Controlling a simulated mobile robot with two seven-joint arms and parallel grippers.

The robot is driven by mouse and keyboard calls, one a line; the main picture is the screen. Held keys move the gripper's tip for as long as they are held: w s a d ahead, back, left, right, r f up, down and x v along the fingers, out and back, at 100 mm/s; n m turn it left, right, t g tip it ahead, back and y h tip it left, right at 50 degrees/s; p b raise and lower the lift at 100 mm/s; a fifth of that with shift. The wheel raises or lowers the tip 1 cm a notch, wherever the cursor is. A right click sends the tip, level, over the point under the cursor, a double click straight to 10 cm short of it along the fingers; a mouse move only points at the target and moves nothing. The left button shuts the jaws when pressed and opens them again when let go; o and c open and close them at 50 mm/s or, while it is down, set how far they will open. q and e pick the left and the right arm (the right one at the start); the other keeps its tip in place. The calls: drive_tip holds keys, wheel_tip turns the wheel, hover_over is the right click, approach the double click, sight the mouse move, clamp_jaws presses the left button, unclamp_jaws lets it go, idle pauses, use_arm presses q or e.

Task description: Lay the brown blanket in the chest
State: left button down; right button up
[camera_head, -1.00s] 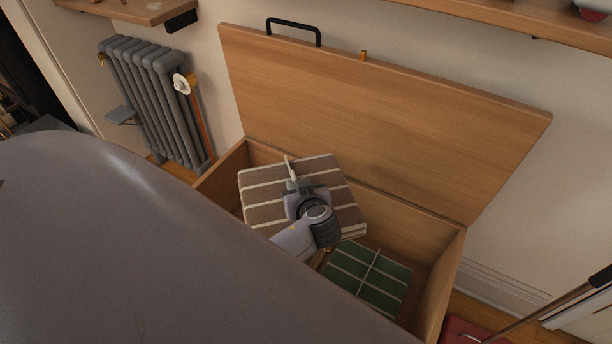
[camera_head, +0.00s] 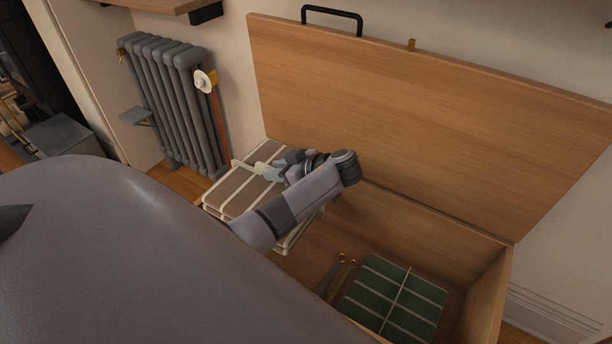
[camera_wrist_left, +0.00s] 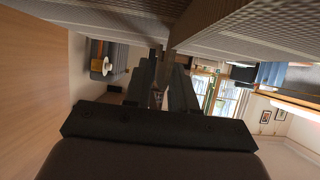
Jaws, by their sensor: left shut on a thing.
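The brown blanket (camera_head: 240,190), folded with pale stripes, is at the left end of the open wooden chest (camera_head: 490,298). My left gripper (camera_head: 262,168) is shut on the blanket, with my arm crossing over its right side. The blanket is tilted and seems held at about the height of the chest's left rim, covering that end; whether it touches the rim I cannot tell. In the left wrist view the blanket (camera_wrist_left: 240,25) fills the top, close to the fingers. My right gripper is not in view.
A green striped folded blanket (camera_head: 395,300) lies in the right part of the chest, beside a small metal tool with brass ends (camera_head: 342,268). The raised lid (camera_head: 420,120) stands against the wall. A grey radiator (camera_head: 170,100) stands left of the chest. The chest's middle floor is bare.

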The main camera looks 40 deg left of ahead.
use_arm(q)
wheel_tip(320, 180, down, 8)
drive_tip(key=b, duration=0.3)
drive_tip(key=shift+f, duration=0.25)
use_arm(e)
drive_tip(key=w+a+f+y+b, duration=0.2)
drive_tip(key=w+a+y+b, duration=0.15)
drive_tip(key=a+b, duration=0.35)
use_arm(q)
wheel_tip(320, 180, down, 19)
drive_tip(key=b, duration=0.6)
drive_tip(key=c, duration=0.9)
unclamp_jaws()
drive_tip(key=shift+f, duration=0.1)
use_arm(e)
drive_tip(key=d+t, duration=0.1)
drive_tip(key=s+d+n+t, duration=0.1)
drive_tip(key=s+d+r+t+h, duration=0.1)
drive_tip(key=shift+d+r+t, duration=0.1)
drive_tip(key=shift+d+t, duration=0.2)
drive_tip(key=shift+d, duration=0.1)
use_arm(q)
drive_tip(key=shift+d, duration=0.1)
